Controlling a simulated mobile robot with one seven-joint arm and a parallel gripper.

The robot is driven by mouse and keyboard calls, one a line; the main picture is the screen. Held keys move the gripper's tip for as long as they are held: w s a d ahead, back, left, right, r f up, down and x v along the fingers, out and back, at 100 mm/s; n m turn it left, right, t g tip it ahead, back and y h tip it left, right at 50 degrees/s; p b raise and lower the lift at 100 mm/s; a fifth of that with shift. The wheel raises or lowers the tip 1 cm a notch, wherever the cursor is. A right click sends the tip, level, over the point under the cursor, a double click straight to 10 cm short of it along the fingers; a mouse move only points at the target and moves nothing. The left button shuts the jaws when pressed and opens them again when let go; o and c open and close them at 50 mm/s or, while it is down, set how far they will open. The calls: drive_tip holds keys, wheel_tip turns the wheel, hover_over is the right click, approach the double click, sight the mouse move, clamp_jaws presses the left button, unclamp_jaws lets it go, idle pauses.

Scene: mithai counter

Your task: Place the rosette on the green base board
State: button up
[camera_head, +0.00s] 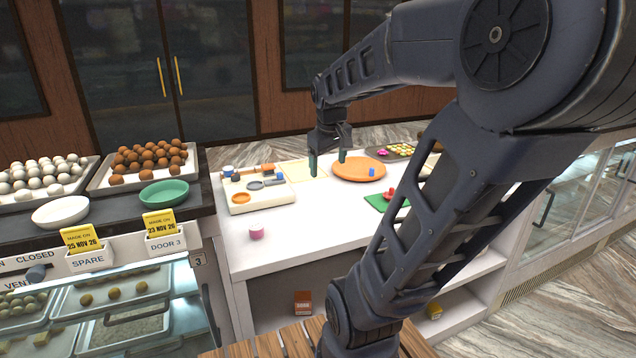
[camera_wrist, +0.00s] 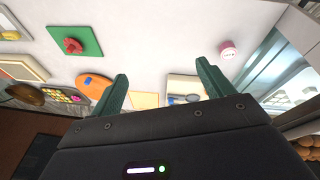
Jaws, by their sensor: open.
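The green base board (camera_head: 372,202) lies flat on the white counter, partly behind my arm; it also shows in the wrist view (camera_wrist: 90,33). A small red piece (camera_head: 389,194) sits on it, also in the wrist view (camera_wrist: 72,46). A bright pink piece (camera_head: 383,153) lies at the dark tray's near left. I cannot tell for sure which of these is the rosette. My gripper (camera_head: 327,163) is open and empty, above the counter between the white tray and the orange round board. Its two green fingers stand apart in the wrist view (camera_wrist: 163,84).
An orange round board (camera_head: 350,170) bears a blue piece (camera_head: 372,172). Behind it is a dark tray (camera_head: 405,147) of small sweets. A white compartment tray (camera_head: 245,205) stands left, a pink tub (camera_head: 257,231) in front. The counter's middle front is clear.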

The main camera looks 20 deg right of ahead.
drive_tip(key=s+a+f+m+t+y, duration=0.1)
drive_tip(key=s+a+m, duration=0.1)
drive_tip(key=s+a, duration=0.4)
drive_tip(key=shift+s+a+m, duration=0.3)
drive_tip(key=shift+s+m, duration=0.1)
drive_tip(key=shift+s, duration=0.75)
drive_tip(key=shift+f, duration=0.1)
